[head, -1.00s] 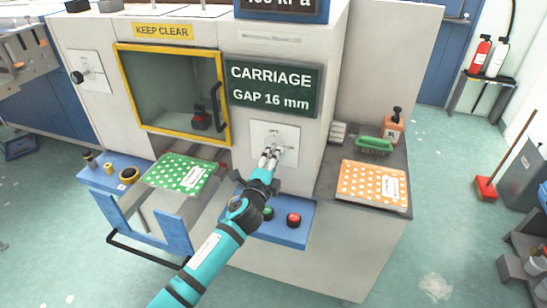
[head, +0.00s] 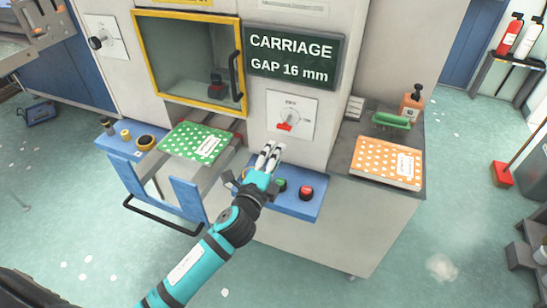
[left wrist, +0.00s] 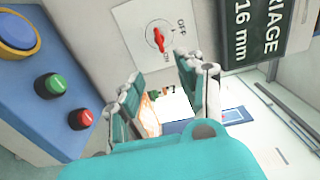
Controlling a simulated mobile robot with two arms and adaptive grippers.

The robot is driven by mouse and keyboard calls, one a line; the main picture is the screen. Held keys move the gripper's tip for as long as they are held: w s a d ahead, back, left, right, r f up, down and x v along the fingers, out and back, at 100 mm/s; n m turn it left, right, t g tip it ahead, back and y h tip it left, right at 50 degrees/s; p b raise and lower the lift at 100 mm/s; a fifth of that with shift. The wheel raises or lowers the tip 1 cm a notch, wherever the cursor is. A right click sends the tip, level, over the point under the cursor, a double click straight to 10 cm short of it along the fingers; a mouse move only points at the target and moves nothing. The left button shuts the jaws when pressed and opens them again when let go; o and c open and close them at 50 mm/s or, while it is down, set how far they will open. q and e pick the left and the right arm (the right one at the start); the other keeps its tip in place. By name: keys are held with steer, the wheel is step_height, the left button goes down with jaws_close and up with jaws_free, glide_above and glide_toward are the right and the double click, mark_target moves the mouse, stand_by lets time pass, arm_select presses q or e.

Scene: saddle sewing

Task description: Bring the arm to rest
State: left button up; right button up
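My left gripper (head: 270,153) is in front of the machine, above the blue ledge and just below the rotary switch (head: 289,120). It is clear of the switch. In the left wrist view its fingers (left wrist: 165,98) stand apart with nothing between them. The switch is a round knob with a red pointer on a white plate; it also shows in the left wrist view (left wrist: 158,37). In the head view the red pointer is at the knob's lower left. My right gripper is not in view.
Green (head: 280,185) and red (head: 306,192) buttons sit on the ledge close to my gripper. A green dotted pad (head: 195,142) lies left, an orange dotted pad (head: 387,160) right. The yellow-framed window (head: 239,60) has a protruding dark handle. Floor in front is open.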

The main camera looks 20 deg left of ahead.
arm_select(q)
steer(key=shift+s, duration=0.25)
steer(key=shift+f, duration=0.1)
steer(key=s+a+f+n+g, duration=0.1)
steer(key=s+f+n+g, duration=0.3)
steer(key=f, duration=0.9)
steer(key=s+a+f+n+g+b, duration=0.15)
steer(key=s+f, duration=0.35)
steer(key=f, duration=0.8)
steer(key=s+a+f+n+g, duration=0.15)
steer(key=s+f+g, duration=0.3)
steer(key=f, duration=0.85)
steer(key=s+f+n+g, duration=0.2)
steer(key=s+f, duration=0.4)
steer(key=s, duration=0.5)
steer(key=s+f+n+g, duration=0.2)
steer(key=s+f+n, duration=0.2)
steer(key=s+f, duration=0.3)
steer(key=s+f+n+g, duration=0.3)
steer(key=s+f, duration=0.3)
steer(key=s, duration=1.1)
steer(key=shift+a+f+y+b, duration=0.3)
steer(key=shift+a+f+b, duration=0.1)
steer(key=shift+a+b, duration=0.05)
